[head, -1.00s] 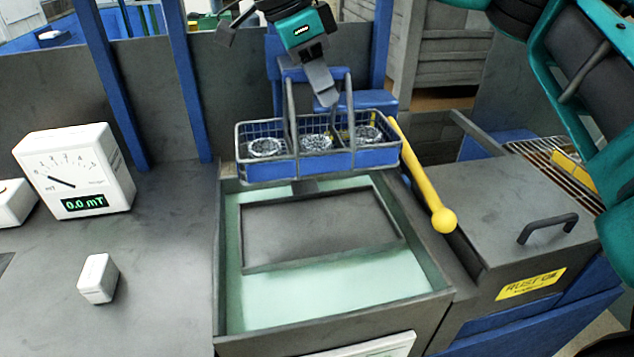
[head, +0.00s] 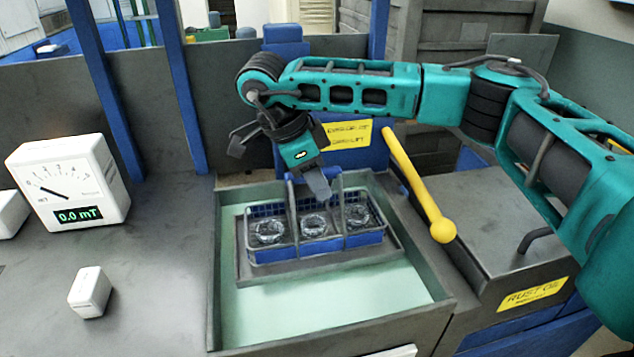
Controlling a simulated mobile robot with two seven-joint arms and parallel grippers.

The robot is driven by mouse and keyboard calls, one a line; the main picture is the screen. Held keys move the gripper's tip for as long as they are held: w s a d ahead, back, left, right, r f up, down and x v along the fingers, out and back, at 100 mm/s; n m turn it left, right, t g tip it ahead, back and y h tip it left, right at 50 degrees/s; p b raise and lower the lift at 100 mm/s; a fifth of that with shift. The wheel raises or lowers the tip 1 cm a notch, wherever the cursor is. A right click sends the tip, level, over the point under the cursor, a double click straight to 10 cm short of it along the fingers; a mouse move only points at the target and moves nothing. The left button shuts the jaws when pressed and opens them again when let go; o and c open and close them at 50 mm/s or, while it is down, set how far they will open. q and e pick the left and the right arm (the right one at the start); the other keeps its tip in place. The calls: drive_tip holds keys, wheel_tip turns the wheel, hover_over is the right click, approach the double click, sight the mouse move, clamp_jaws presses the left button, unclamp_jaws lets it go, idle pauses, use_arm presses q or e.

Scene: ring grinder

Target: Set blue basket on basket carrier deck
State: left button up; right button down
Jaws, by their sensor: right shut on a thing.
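The blue basket (head: 318,248) holds several shiny metal rings in compartments. It is low in the tank, upright, over the back part of the dark carrier deck (head: 262,277), and looks to rest on it. My right gripper (head: 318,190) is above the basket, shut on the basket's handle. The handle frame is partly hidden by the gripper. My left gripper is not in view.
The deck sits in a square tank (head: 432,322) with pale green liquid. A yellow lever (head: 418,188) stands at its right, beside a grey lidded box (head: 495,225). A white meter (head: 70,185) and small white block (head: 90,292) are at left.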

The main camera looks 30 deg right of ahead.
drive_tip(key=shift+f, duration=0.25)
drive_tip(key=c, duration=1.4)
unclamp_jaws()
drive_tip(key=shift+f, duration=0.25)
drive_tip(key=o, duration=0.4)
drive_tip(key=shift+r, duration=0.1)
drive_tip(key=shift+o, duration=0.2)
drive_tip(key=shift+r, duration=0.25)
drive_tip(key=v, duration=1.1)
drive_tip(key=shift+a+r+p, duration=0.2)
drive_tip(key=shift+r+p, duration=0.15)
drive_tip(key=shift+p, duration=0.05)
